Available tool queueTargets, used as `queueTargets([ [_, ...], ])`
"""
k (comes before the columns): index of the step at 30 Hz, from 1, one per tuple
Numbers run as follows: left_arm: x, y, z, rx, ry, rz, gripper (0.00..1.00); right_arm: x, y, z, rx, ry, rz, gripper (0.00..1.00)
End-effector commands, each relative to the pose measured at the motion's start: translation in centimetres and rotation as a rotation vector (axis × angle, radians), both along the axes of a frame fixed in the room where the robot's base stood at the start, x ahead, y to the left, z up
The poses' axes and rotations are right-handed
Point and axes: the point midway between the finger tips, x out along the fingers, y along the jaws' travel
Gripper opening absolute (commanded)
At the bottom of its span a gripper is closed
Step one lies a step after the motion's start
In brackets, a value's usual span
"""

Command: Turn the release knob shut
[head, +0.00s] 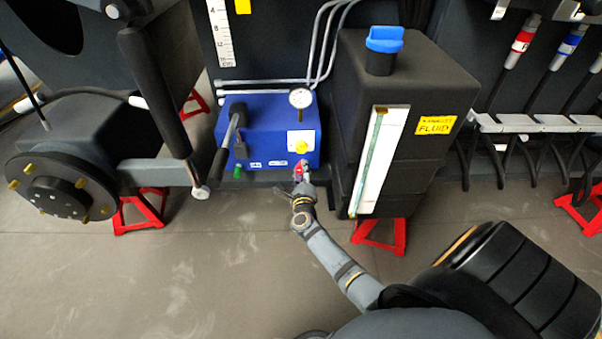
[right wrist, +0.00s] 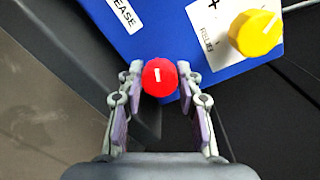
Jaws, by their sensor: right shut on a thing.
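The release knob is a small red round knob (right wrist: 159,77) with a short white mark that stands almost upright in the right wrist view. It sits by the lower edge of a blue pump box (head: 266,128), below a partly cut-off label ending in "EASE". My right gripper (right wrist: 159,82) has its two fingertips on either side of the knob and is shut on it. In the head view my right gripper (head: 301,177) reaches up to the front of the box, with a bit of red showing at its tips. My left gripper is not in view.
A yellow knob (right wrist: 255,33) sits on the box close to the right fingers. A black-handled lever (head: 228,145) and a gauge (head: 300,98) are on the box. A dark tank with a blue cap (head: 384,39) stands close on the right. The floor in front is clear.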

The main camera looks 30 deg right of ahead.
Motion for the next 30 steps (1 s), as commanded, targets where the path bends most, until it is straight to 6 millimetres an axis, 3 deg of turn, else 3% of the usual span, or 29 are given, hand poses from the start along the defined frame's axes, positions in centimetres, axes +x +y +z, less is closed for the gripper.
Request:
queueTargets([
  [26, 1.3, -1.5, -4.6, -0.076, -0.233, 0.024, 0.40, -0.1, -0.1, -0.3, 0.680, -0.415, 0.000, 0.03],
  [27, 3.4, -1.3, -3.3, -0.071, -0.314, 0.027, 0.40, -0.1, -0.1, -0.3, 0.704, -0.429, 0.000, 0.03],
  [30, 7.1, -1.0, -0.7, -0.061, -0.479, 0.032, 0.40, -0.1, -0.1, -0.3, 0.758, -0.463, 0.000, 0.03],
])
